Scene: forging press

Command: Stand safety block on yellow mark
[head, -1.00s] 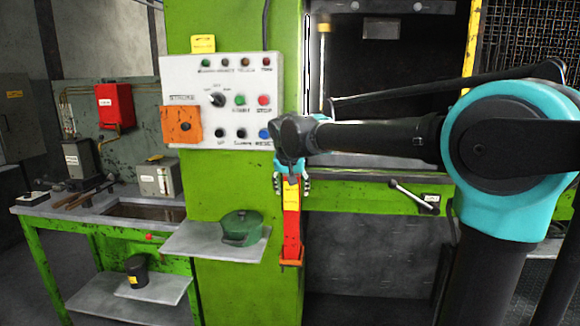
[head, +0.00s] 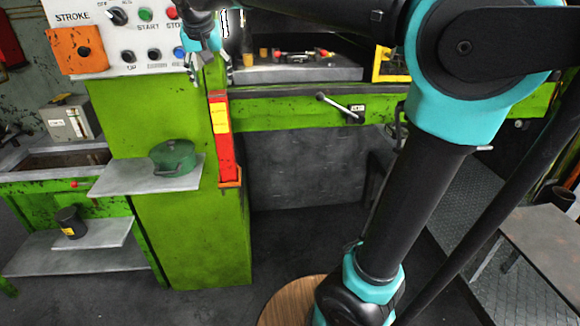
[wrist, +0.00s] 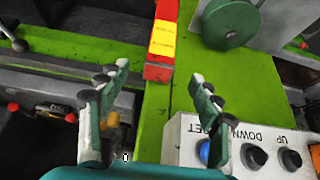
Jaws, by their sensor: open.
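The safety block is a tall red bar (head: 224,150) with a yellow label. It stands upright in an orange bracket (head: 230,182) on the green press column. It also shows in the wrist view (wrist: 161,44), with its near end just beyond the fingertips. My gripper (head: 209,78) is open and empty, just above the block's top in the head view. In the wrist view my gripper (wrist: 160,74) has its two fingers spread, with green press surface between them.
The white control panel (head: 110,35) is close beside my gripper. A green pot (head: 174,157) sits on a grey shelf (head: 125,180) left of the block. A lever (head: 338,106) sticks out from the press front. The press bed (head: 300,70) holds small items.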

